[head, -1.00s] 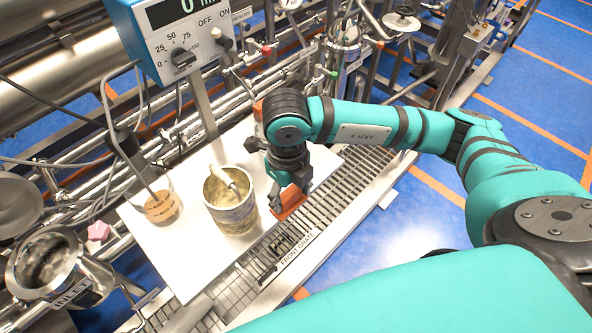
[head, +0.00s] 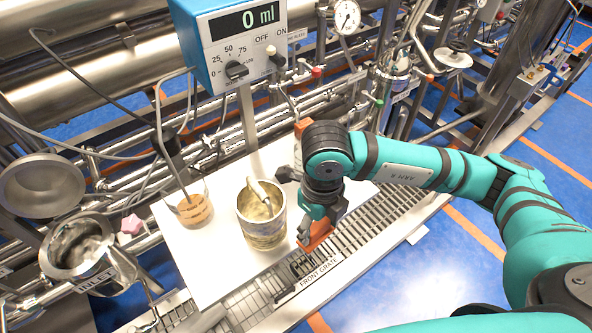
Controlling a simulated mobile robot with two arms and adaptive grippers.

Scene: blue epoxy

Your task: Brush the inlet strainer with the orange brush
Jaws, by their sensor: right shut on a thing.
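The inlet strainer is not clearly distinguishable; the open metal inlet bowl (head: 76,246), labelled INLET, is at the lower left, and its inside is dull grey. My right gripper (head: 318,224) is shut on the orange brush (head: 316,237), at the right edge of the white board, beside the front grate. The gripper hides part of the brush, and I cannot tell whether the brush touches the surface below. The gripper is well to the right of the inlet bowl. My left gripper is not in view.
A metal cup (head: 262,229) with a pale-handled tool stands on the white board (head: 205,268), between brush and inlet. The dosing box (head: 237,50) reads 0 ml.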

